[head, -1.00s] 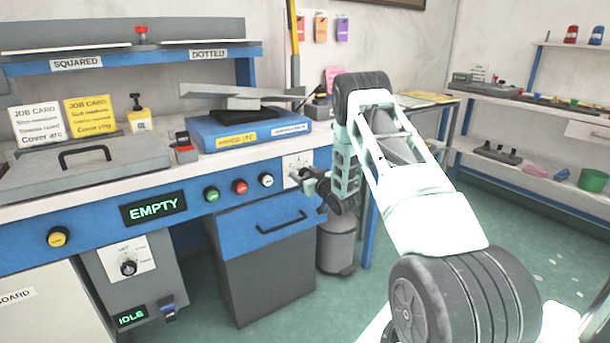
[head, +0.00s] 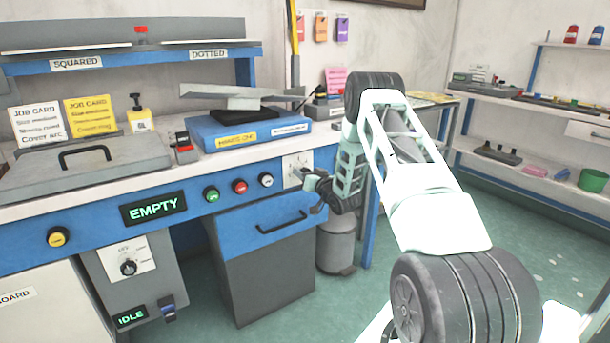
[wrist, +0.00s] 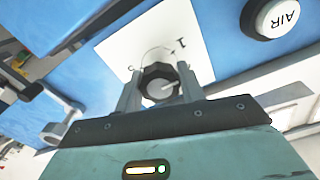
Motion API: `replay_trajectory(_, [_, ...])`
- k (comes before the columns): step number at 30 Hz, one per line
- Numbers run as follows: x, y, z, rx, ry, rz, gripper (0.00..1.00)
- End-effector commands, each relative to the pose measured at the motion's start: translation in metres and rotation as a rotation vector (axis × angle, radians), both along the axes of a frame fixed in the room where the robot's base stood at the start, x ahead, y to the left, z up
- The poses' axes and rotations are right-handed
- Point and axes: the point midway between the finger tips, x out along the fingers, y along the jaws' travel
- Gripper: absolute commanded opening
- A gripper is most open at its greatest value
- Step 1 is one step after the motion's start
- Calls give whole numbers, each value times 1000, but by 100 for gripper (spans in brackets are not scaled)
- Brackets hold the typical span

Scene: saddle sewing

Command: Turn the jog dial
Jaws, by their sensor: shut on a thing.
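The jog dial (wrist: 160,83) is a dark round knob with a pale pointer line, on a white plate (wrist: 195,45) marked with an arc and digits. My gripper (wrist: 160,90) has one finger on each side of the knob and is shut on it. In the head view my gripper (head: 306,180) is at the right end of the blue front panel, against the white dial plate (head: 294,163). The knob itself is hidden there behind the gripper.
The white AIR button (head: 266,180) is just left of the dial, beside red and green buttons. Below is a drawer handle (head: 282,221). A grey bin (head: 337,245) stands under the bench's right end. A blue box (head: 205,136) lies on the bench above.

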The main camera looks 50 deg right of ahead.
Motion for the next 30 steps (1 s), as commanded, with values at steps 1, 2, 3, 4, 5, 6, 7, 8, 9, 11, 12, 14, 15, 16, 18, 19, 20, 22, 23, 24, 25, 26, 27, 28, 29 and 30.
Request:
replay_trajectory(1, [-1, -1, 0, 44, -11, -1, 16])
replay_trajectory(2, [-1, -1, 0, 71, -18, -1, 16])
replay_trajectory(3, [-1, -1, 0, 108, -26, -1, 16])
replay_trajectory(4, [-1, -1, 0, 136, -32, -1, 16])
replay_trajectory(5, [-1, -1, 0, 163, -40, -2, 16])
replay_trajectory(6, [-1, -1, 0, 200, -48, -2, 16])
replay_trajectory(7, [-1, -1, 0, 229, -55, -2, 16])
replay_trajectory(8, [-1, -1, 0, 257, -62, -2, 16])
replay_trajectory(9, [-1, -2, 0, 293, -71, -2, 16])
replay_trajectory(11, [-1, -1, 1, 349, -84, -1, 16])
replay_trajectory(12, [-1, -1, 1, 386, -93, -1, 16])
replay_trajectory(14, [-1, -2, 1, 441, -106, -2, 16])
replay_trajectory(15, [-1, -2, 0, 477, -115, -2, 16])
replay_trajectory(16, [-1, -2, 0, 507, -122, -2, 16])
replay_trajectory(18, [-1, -2, 0, 570, -138, -2, 16])
replay_trajectory(19, [-1, -2, 0, 598, -145, -2, 16])
replay_trajectory(20, [-1, -2, 0, 626, -151, -1, 16])
replay_trajectory(22, [-1, -2, 0, 691, -166, -2, 16])
replay_trajectory(23, [-1, -2, 0, 718, -173, -2, 16])
replay_trajectory(24, [-1, -2, 0, 755, -182, -2, 16])
replay_trajectory(25, [-1, -2, 0, 783, -189, -3, 16])
replay_trajectory(26, [-1, -2, 0, 812, -196, -3, 16])
replay_trajectory(27, [-1, -2, 0, 849, -205, -2, 16])
replay_trajectory(28, [-1, -2, 0, 875, -211, -2, 16])
replay_trajectory(29, [-1, -2, 0, 903, -218, -2, 16])
replay_trajectory(30, [-1, -2, 0, 941, -227, -2, 16])
